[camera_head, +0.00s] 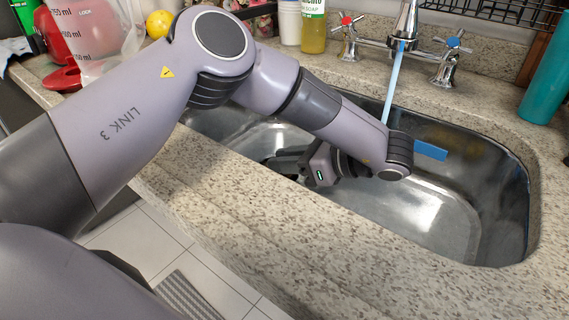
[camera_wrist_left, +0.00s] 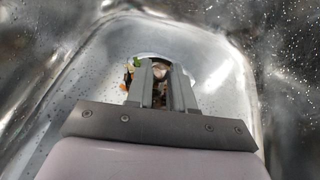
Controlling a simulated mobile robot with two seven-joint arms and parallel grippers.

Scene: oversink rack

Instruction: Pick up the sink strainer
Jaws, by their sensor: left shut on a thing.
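My left gripper (camera_head: 278,163) reaches down into the metal sink (camera_head: 440,215). In the left wrist view its two fingers (camera_wrist_left: 160,72) point at the round drain area and are close together, shut on the sink strainer (camera_wrist_left: 131,76). The strainer shows only in part around and between the fingers, with orange, green and pale food scraps in it. The fingers hide its middle. In the head view the strainer is hidden behind my left arm and the sink edge. I cannot tell if it is lifted off the drain. My right gripper is not in view.
The faucet (camera_head: 404,25) stands behind the sink, with a blue water stream (camera_head: 393,85) falling close to my left wrist. A blue thing (camera_head: 430,151) is at the sink's back wall. Bottles (camera_head: 313,25) stand behind. The front counter (camera_head: 250,205) is clear.

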